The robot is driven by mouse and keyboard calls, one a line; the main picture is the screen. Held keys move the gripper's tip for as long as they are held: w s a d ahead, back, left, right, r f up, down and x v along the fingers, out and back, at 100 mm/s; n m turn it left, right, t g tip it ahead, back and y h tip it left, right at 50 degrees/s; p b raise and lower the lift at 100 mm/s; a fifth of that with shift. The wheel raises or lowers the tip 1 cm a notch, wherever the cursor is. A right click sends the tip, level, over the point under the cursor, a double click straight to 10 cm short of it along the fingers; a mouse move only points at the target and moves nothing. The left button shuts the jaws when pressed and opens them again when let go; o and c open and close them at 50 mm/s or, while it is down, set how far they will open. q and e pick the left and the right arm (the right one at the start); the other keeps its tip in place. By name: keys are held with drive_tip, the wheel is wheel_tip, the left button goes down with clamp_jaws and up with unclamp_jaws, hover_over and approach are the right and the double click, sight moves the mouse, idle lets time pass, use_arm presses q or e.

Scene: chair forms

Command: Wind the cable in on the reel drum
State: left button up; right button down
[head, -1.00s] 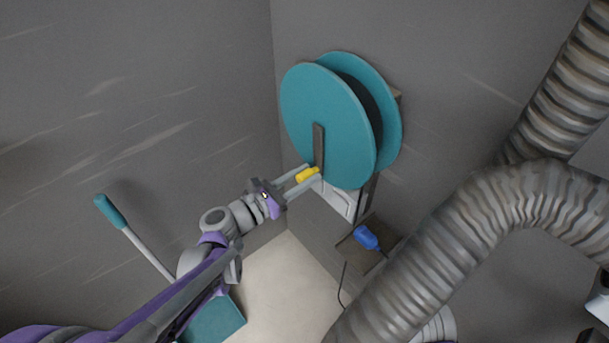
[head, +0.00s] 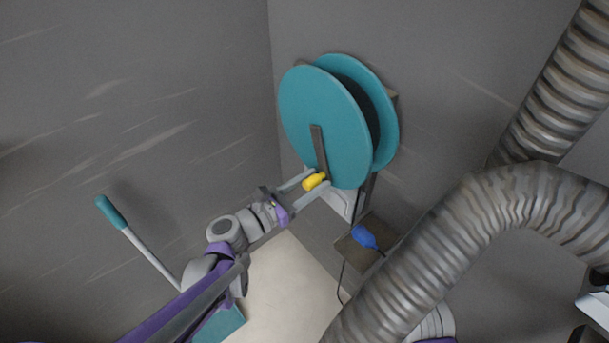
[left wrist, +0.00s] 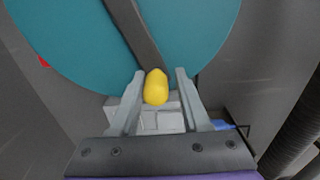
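The teal reel drum (head: 325,120) has two discs and stands on a bracket against the back wall. A dark crank arm (head: 319,150) runs down its front disc to a yellow crank knob (head: 314,182). My left gripper (head: 320,179) has its fingers on either side of the knob; in the left wrist view the knob (left wrist: 155,88) sits between them with a gap on both sides. A blue plug-shaped piece (head: 364,238) lies on a small ledge below the drum, and a thin dark cable (head: 341,280) hangs near it. Cable between the discs is hard to see.
A thick ribbed grey duct (head: 450,240) crosses the right side close to the ledge. A lever with a teal grip (head: 110,210) stands at the left. Walls meet in a corner behind the drum. Pale floor shows below.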

use_arm(q)
drive_tip(key=shift+s+d+r, duration=0.2)
drive_tip(key=shift+s+d, duration=0.15)
drive_tip(key=shift+s, duration=0.2)
drive_tip(key=shift+w, duration=0.1)
drive_tip(key=s+d+r+p, duration=0.2)
drive_tip(key=r, duration=0.1)
drive_tip(key=shift+s+r+p, duration=0.1)
drive_tip(key=shift+s+p, duration=0.2)
drive_tip(key=shift+s, duration=0.15)
drive_tip(key=r+p, duration=0.1)
drive_tip(key=s+r+p, duration=0.1)
drive_tip(key=d+r+p, duration=0.1)
drive_tip(key=r, duration=0.1)
drive_tip(key=shift+s+r, duration=0.1)
drive_tip(key=shift+s, duration=0.15)
